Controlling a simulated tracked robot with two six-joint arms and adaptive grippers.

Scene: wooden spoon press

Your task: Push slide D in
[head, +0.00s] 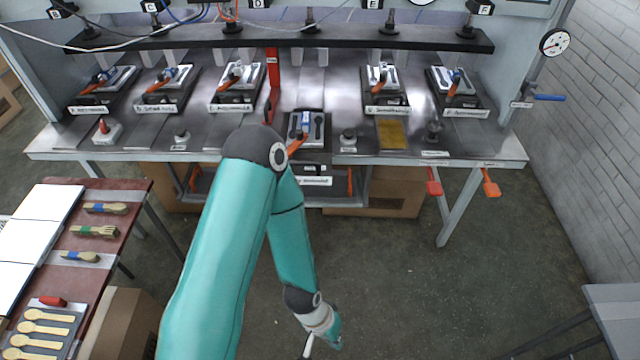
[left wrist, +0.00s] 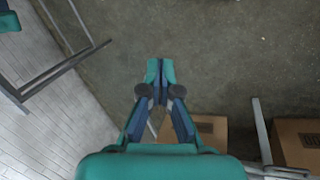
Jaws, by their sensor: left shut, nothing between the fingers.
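Slide D, as I take it, is the fourth slide (head: 318,140) in the press row in the head view. It stands pulled out toward me, with a blue piece and an orange handle on it. Its front label (head: 313,181) is too small to read surely. My left arm covers its left side. My left gripper (head: 333,338) is low in the head view, over the floor in front of the bench and well apart from the slide. In the left wrist view the left gripper (left wrist: 160,72) is shut and empty. My right gripper is not in view.
Other slides, such as this one (head: 237,85) and this one (head: 385,88), sit farther back under the black press beam (head: 270,36). A red upright post (head: 272,80) stands left of the pulled-out slide. A side table (head: 115,190) stands left. Floor in front is clear.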

